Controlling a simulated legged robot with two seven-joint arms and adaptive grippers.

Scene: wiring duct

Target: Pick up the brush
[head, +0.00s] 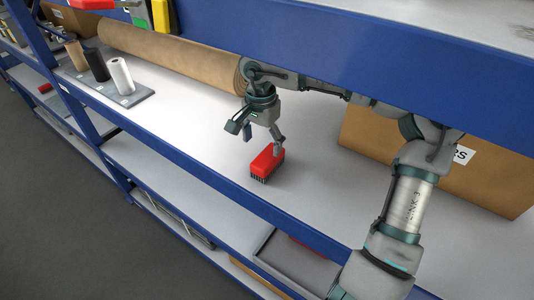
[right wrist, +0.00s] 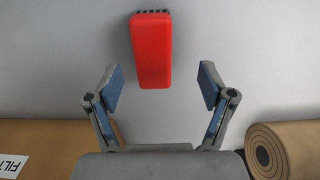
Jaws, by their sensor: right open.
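The brush (head: 266,163) has a red back and dark bristles. It lies on the white shelf board (head: 205,130) near the blue front edge. My right gripper (head: 256,133) is open and empty, just above and behind the brush in the head view. In the right wrist view the brush (right wrist: 151,49) sits beyond the two open fingertips (right wrist: 160,84), between them and slightly left of centre. Its bristles show only at the far end. My left gripper is in neither view.
A long brown roll (head: 170,55) lies behind the gripper. A cardboard box (head: 370,130) stands to the right. A blue upper shelf beam (head: 370,50) runs above my right arm. A tray with several small rolls (head: 120,76) is at left. The shelf around the brush is clear.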

